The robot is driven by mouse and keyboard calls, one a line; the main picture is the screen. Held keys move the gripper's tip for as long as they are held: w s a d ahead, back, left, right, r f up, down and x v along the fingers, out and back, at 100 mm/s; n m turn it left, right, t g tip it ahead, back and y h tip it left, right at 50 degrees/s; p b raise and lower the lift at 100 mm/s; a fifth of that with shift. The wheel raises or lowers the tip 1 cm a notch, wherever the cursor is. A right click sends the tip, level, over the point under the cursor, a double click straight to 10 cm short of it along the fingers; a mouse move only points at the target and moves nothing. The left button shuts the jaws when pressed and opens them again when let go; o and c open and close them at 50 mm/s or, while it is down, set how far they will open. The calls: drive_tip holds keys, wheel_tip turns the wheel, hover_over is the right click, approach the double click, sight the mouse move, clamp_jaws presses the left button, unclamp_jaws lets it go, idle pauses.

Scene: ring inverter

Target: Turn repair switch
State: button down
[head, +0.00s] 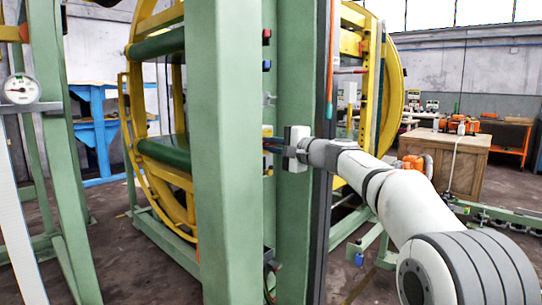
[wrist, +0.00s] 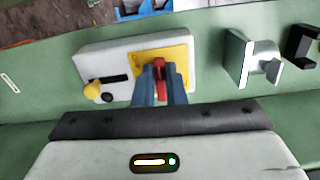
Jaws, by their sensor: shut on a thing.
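The repair switch is a red handle (wrist: 159,67) on a yellow plate (wrist: 181,58), set in a pale grey box (wrist: 117,58) on a green surface in the wrist view. My gripper (wrist: 160,82) has its two blue fingers on either side of the red handle and is shut on it. The fingers hide part of the handle and plate. In the head view my gripper (head: 271,146) reaches leftward to the green post, where the box shows only as a small pale and yellow edge (head: 267,131). The handle is hidden there.
A yellow knob (wrist: 92,90) and a dark slot sit left on the box. A metal bracket (wrist: 248,60) and a black part (wrist: 302,45) stand to the right. A wide green post (head: 222,150) and large yellow ring (head: 160,190) lie left of my arm.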

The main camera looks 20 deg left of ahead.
drive_tip(key=shift+f+n+b, duration=0.15)
drive_tip(key=shift+n+b, duration=0.25)
drive_tip(key=shift+n, duration=0.1)
drive_tip(key=c, duration=1.5)
unclamp_jaws()
drive_tip(key=shift+d, duration=0.1)
drive_tip(key=v, duration=0.7)
drive_tip(key=shift+s+d, duration=0.1)
drive_tip(key=shift+d, duration=0.3)
